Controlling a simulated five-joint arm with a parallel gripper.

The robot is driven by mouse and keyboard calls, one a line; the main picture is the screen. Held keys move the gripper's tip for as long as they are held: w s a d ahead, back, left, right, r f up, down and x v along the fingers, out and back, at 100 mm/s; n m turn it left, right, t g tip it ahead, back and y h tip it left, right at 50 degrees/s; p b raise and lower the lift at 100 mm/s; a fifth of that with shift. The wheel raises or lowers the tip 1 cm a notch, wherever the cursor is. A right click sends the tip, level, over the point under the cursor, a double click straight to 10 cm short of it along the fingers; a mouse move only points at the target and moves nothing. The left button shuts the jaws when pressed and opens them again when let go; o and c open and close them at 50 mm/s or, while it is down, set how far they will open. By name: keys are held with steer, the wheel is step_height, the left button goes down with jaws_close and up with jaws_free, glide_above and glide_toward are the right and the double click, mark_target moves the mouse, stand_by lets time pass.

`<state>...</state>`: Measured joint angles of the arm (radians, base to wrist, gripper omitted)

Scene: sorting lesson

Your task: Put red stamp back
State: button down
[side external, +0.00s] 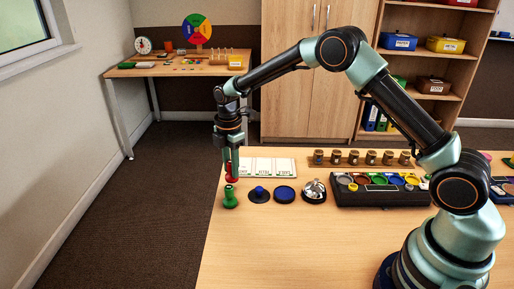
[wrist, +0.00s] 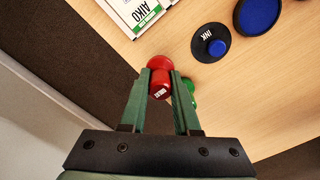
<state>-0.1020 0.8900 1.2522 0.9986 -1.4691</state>
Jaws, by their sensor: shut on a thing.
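My gripper (side external: 232,160) is shut on the red stamp (side external: 231,178), above the left edge of the table. In the wrist view the red stamp (wrist: 160,84) sits between the two green fingers (wrist: 162,78), with a small white label on its side. A green stamp (side external: 230,200) stands upright on the table just below the red one. In the wrist view the green stamp (wrist: 190,92) is partly hidden behind the right finger. I cannot tell whether the red stamp touches the green one.
Beside the green stamp are a black ink lid with blue knob (side external: 259,195), a blue pad (side external: 285,195) and a bell (side external: 314,192). Name cards (side external: 272,166) lie behind. A black tray of coloured pots (side external: 380,195) and several small brown jars (side external: 353,157) stand further right.

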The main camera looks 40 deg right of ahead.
steer(key=shift+f, duration=1.55)
steer(key=shift+f, duration=0.15)
steer(key=c, duration=0.6)
jaws_free()
steer(key=shift+c, duration=0.2)
